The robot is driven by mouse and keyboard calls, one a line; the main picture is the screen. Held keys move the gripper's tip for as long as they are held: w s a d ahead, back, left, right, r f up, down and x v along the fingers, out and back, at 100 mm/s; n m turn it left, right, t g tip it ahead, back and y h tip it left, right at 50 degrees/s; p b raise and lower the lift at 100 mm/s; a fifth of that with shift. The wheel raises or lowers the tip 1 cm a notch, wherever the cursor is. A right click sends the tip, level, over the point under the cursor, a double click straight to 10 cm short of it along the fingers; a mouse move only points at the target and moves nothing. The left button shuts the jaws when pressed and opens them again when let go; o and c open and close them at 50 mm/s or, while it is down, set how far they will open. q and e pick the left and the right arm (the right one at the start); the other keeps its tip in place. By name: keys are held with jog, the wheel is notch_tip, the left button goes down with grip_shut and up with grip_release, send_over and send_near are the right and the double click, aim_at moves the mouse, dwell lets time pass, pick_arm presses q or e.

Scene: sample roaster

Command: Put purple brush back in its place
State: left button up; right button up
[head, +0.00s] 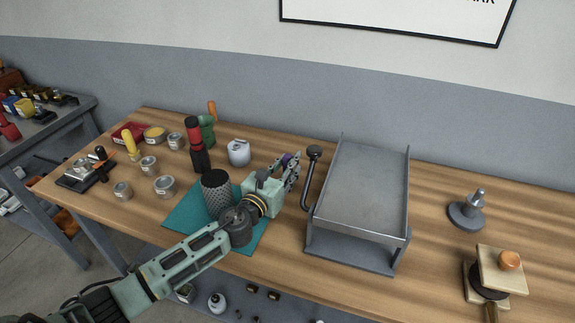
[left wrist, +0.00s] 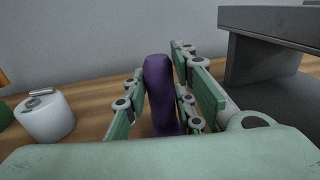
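The purple brush (left wrist: 160,90) stands roughly upright between the two fingers of my left gripper (left wrist: 162,85) in the left wrist view. The fingers lie close against both sides of it, and its lower end is hidden behind the gripper body. In the head view only a small purple bit (head: 285,160) shows between the fingers of the left gripper (head: 291,168), over the table left of the grey metal stand. A dark textured cup (head: 215,190) stands on a teal mat (head: 187,213), partly behind my left arm. My right gripper is not in view.
The grey metal stand (head: 365,185) with a black-knobbed lever (head: 313,170) is close right of the gripper. A white canister (head: 239,152) is to its left. Several small tins and tools fill the table's left end. A tamper (head: 467,210) stands far right.

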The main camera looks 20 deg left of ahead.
pick_arm(q)
jog(key=o, duration=0.3)
jog(key=shift+s, duration=0.1)
jog(key=s, duration=0.3)
jog(key=s+a, duration=0.1)
jog(key=s, duration=0.3)
jog(key=s+a, duration=0.1)
jog(key=s, duration=0.2)
jog(key=shift+s+b, duration=0.15)
jog(key=shift+b, duration=0.2)
jog(key=shift+s+a+r, duration=0.1)
jog(key=shift+s, duration=0.6)
